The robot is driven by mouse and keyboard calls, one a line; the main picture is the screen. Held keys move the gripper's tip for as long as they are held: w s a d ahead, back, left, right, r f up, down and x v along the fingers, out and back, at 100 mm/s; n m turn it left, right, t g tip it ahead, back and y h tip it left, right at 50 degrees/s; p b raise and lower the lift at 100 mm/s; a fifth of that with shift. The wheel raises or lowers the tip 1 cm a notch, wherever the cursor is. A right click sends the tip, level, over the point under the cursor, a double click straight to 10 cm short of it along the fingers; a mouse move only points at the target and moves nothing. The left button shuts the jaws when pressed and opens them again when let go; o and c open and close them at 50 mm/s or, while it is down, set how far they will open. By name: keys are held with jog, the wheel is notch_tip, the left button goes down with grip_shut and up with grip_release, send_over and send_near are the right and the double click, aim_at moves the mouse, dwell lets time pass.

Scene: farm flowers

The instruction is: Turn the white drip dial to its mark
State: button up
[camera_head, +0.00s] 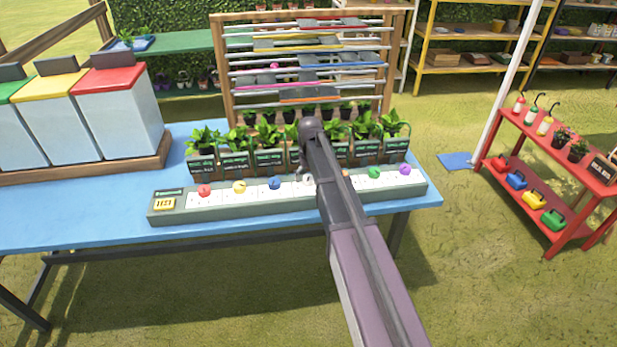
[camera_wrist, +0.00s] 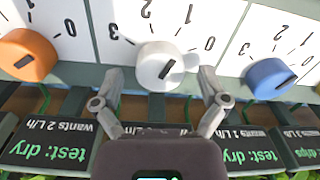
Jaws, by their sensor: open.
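The white dial (camera_wrist: 160,66) stands on its scale panel in the middle of the wrist view, with a dark pointer line slanting to the upper right, roughly towards the 0. The 0, 1, 2 and 3 marks curve around it. My gripper (camera_wrist: 161,80) is open, with one finger on each side of the dial; I cannot tell whether either finger touches it. In the head view the white dial (camera_head: 308,180) is partly hidden by my arm. The card below it in the wrist view is mostly covered by my gripper.
An orange dial (camera_wrist: 27,55) and a blue dial (camera_wrist: 269,78) flank the white one. Potted plants with cards reading "test: dry" (camera_wrist: 45,149) stand close along the dial strip (camera_head: 240,208). A rack (camera_head: 232,75) rises behind. Bins (camera_head: 118,110) stand at left on the blue table (camera_head: 90,215).

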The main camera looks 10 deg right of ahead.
aim_at(310, 177)
jog(key=shift+m, duration=1.9)
jog(key=m, duration=0.3)
jog(key=shift+d+m, duration=0.1)
jog(key=shift+m, duration=0.3)
notch_tip(310, 177, up, 14)
jog(key=p, duration=1.4)
jog(key=s+f+n+b, duration=0.3)
jog(key=s, duration=0.9)
jog(key=s+f+n+b, duration=0.2)
jog(key=s+f+b, duration=0.1)
jog(key=s, duration=1)
jog(key=shift+s+f+n, duration=0.2)
jog(key=shift+n, duration=0.2)
